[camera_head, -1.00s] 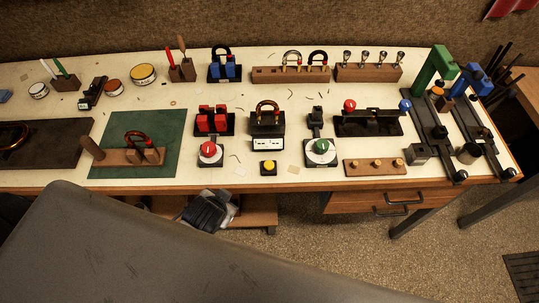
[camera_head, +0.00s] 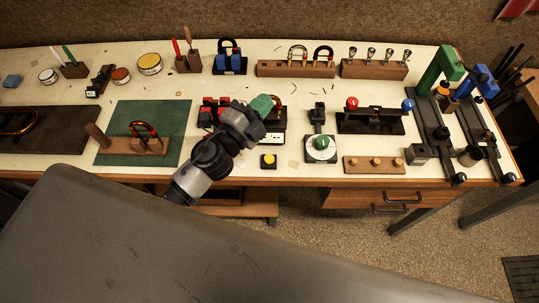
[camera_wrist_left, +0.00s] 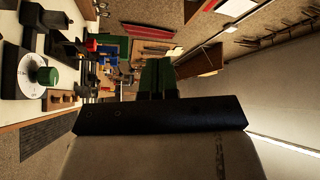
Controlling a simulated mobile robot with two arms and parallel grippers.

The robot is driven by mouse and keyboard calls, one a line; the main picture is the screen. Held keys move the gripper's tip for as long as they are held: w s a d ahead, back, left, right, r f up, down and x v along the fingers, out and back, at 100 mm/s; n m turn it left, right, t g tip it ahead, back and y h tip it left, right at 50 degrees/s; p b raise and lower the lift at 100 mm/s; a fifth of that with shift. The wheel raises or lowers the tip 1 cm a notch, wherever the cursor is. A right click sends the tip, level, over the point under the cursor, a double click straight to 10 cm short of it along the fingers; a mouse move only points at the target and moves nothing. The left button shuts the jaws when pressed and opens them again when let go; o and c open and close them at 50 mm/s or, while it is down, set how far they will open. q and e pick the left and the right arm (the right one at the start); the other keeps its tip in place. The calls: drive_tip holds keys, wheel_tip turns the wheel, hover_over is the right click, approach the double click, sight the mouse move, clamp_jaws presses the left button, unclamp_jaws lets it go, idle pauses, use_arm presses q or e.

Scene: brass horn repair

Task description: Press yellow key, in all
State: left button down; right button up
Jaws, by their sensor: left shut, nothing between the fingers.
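The yellow key (camera_head: 268,159) is a small yellow button on a black base, near the front edge of the workbench (camera_head: 230,170) in the head view. My left gripper (camera_head: 264,104) reaches in from the lower left, above the bench and beyond the key in the picture. It shows apart from the key. Its green fingers also show in the left wrist view (camera_wrist_left: 157,78), closed together with nothing between them. The key is not visible in the wrist view. My right gripper is not in view.
My left arm partly hides the red blocks (camera_head: 208,110) and a box with a display. A dial with a green knob (camera_head: 321,143) stands right of the key. A wooden block with several brass pegs (camera_head: 374,166) lies farther right. A green mat (camera_head: 115,120) is at left.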

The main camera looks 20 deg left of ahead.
use_arm(q)
drive_tip(key=d+r+m+g+h, duration=0.2)
drive_tip(key=d+m+g+h, duration=0.4)
drive_tip(key=m, duration=0.4)
drive_tip(key=s+a+f+m+g+y+p, duration=0.1)
drive_tip(key=a+f+m+g+y, duration=0.3)
drive_tip(key=f+m+g, duration=0.4)
drive_tip(key=f+m, duration=0.1)
drive_tip(key=m, duration=0.1)
drive_tip(key=shift+s+a+m+y, duration=0.25)
drive_tip(key=shift+m+y, duration=0.15)
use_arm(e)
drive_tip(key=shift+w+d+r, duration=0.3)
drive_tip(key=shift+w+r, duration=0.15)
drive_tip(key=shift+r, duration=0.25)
use_arm(q)
drive_tip(key=b, duration=0.6)
hover_over(268, 157)
wheel_tip(268, 157, down, 7)
drive_tip(key=shift+f, duration=0.2)
drive_tip(key=shift+f+b, duration=0.5)
drive_tip(key=shift+f, duration=0.15)
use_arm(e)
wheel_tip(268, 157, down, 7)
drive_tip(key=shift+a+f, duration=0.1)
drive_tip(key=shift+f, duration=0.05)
use_arm(q)
drive_tip(key=shift+f, duration=0.4)
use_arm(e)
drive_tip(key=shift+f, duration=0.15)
